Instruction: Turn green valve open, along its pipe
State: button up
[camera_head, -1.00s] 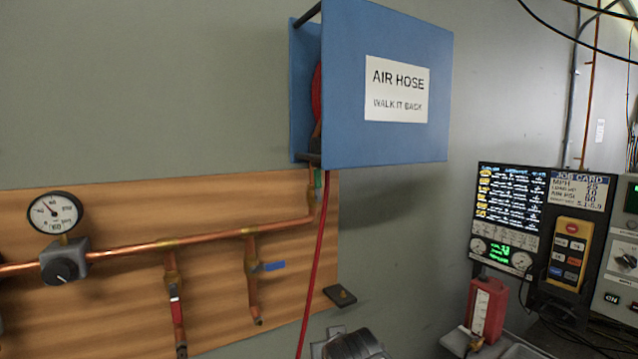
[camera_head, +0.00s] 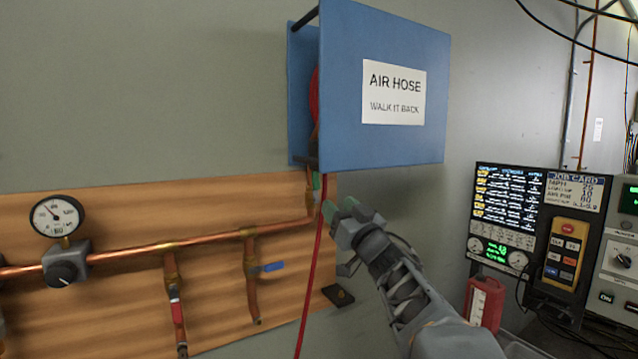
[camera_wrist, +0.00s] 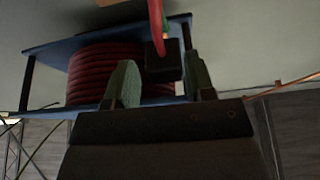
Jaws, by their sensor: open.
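The green valve handle (camera_head: 317,181) is a small green lever at the right end of the copper pipe, just under the blue hose reel box. It is partly hidden by the red hose, and I cannot tell its exact angle. My gripper (camera_head: 339,208) is open, just right of and below the handle, with greenish finger pads. In the wrist view my gripper (camera_wrist: 160,84) has its two fingers apart with no handle between them. A bit of green (camera_wrist: 166,18) shows beside the red hose, beyond the fingertips.
The red hose (camera_head: 312,270) hangs between the valve and my gripper. The blue hose box (camera_head: 400,145) is close above. A blue lever (camera_head: 273,266) and a red lever (camera_head: 177,312) sit on pipe drops to the left. A gauge (camera_head: 57,215) is further left.

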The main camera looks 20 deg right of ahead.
aim_at(317, 182)
jog(key=p+x, duration=0.2)
jog(key=x, duration=0.7)
jog(key=shift+w+r, duration=0.1)
jog(key=shift+w, duration=0.25)
jog(key=shift+c, duration=0.4)
